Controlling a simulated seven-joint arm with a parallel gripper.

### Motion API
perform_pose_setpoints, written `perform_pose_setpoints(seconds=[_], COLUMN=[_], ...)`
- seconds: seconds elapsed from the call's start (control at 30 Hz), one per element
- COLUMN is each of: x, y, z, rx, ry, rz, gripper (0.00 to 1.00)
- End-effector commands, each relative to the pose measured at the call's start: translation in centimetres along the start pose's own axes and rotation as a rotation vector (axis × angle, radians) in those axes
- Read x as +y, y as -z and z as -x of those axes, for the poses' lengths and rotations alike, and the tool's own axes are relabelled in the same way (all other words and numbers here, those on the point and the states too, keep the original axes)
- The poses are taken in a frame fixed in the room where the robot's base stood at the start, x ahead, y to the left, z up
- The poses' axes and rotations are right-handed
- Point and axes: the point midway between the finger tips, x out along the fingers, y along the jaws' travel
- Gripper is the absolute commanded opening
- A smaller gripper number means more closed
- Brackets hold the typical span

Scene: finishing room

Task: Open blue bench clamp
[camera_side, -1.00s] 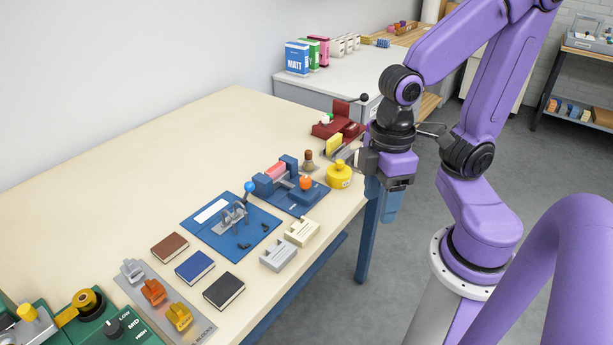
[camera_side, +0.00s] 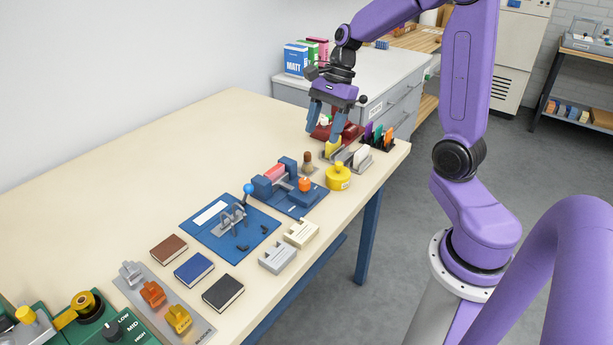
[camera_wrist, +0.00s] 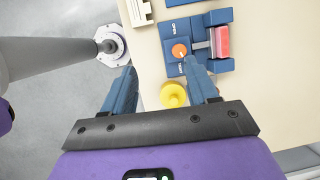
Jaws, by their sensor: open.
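The blue bench clamp (camera_side: 263,186) stands on the workbench, with an orange knob (camera_side: 305,184) on its front side and a pink-red block (camera_side: 274,172) between its jaws. In the wrist view the clamp (camera_wrist: 193,20) is at the upper right, with its orange knob (camera_wrist: 179,51) and the block (camera_wrist: 220,42). My gripper (camera_side: 325,135) is open and empty, raised above the bench beyond the clamp, near the red fixture. In the wrist view the right finger of my gripper (camera_wrist: 160,68) overlaps part of the clamp near the knob.
A yellow round pot (camera_side: 339,177) and a wooden-knobbed tool (camera_side: 308,161) stand beside the clamp. A red fixture (camera_side: 350,132) and a card rack (camera_side: 384,142) are at the far end. A blue plate with a toggle lever (camera_side: 207,238) lies nearer.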

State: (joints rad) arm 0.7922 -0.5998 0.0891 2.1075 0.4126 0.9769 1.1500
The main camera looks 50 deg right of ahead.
Motion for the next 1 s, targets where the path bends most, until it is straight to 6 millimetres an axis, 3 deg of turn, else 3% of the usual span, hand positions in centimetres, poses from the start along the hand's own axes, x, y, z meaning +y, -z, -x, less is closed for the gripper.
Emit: perform_pose_setpoints(seconds=[0.1,0.2,0.47,1.0], x=[-1.2,-1.7,-2.0,-2.7], y=[2.9,4.3,5.2,4.9], z=[0.9,1.4,0.8,-8.7], rx=[-0.023,-0.037,-0.049,-0.047], ry=[0.043,0.066,0.079,0.074], rz=[-0.22,-0.334,-0.409,-0.405], gripper=[0.59,0.59,0.59,0.59])
